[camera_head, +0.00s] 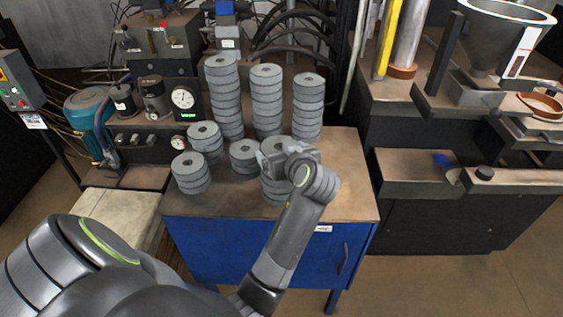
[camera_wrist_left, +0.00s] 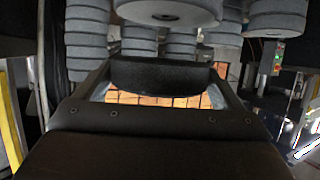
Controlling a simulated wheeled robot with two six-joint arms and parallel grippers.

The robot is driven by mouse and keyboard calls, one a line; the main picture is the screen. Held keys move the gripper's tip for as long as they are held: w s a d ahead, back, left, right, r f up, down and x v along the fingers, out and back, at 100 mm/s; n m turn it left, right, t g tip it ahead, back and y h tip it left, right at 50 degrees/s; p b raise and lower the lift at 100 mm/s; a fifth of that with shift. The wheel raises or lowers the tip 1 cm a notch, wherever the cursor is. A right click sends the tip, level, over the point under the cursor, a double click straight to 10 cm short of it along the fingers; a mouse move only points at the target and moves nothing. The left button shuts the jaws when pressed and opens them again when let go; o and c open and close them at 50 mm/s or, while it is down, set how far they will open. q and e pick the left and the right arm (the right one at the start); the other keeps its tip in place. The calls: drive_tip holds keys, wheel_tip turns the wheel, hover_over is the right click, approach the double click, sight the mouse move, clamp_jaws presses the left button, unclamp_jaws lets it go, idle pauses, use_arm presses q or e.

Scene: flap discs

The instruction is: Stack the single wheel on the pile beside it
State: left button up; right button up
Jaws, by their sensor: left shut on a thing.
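My left gripper (camera_head: 285,157) reaches over the front right of the blue bench and is shut on a grey wheel (camera_head: 272,144). The gripper hides much of that wheel. In the left wrist view the wheel (camera_wrist_left: 160,75) shows as a dark rounded shape between the fingers. Below it in the head view stands a pile of grey wheels (camera_head: 275,191), partly covered by my arm. I cannot tell whether the held wheel touches that pile. Just to the left is a low pile (camera_head: 243,163). My right gripper is not in view.
Three tall piles stand behind: left (camera_head: 225,100), middle (camera_head: 267,105) and right (camera_head: 307,110). Two shorter piles stand at the left, one behind (camera_head: 205,145) and one in front (camera_head: 190,177). The bench top (camera_head: 345,180) is bare on the right.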

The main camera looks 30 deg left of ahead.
use_arm(q)
wheel_tip(320, 180, down, 4)
drive_tip(key=shift+r, duration=0.2)
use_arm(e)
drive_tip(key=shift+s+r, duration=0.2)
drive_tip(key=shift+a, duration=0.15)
use_arm(q)
drive_tip(key=shift+f, duration=0.15)
drive_tip(key=o, duration=1.1)
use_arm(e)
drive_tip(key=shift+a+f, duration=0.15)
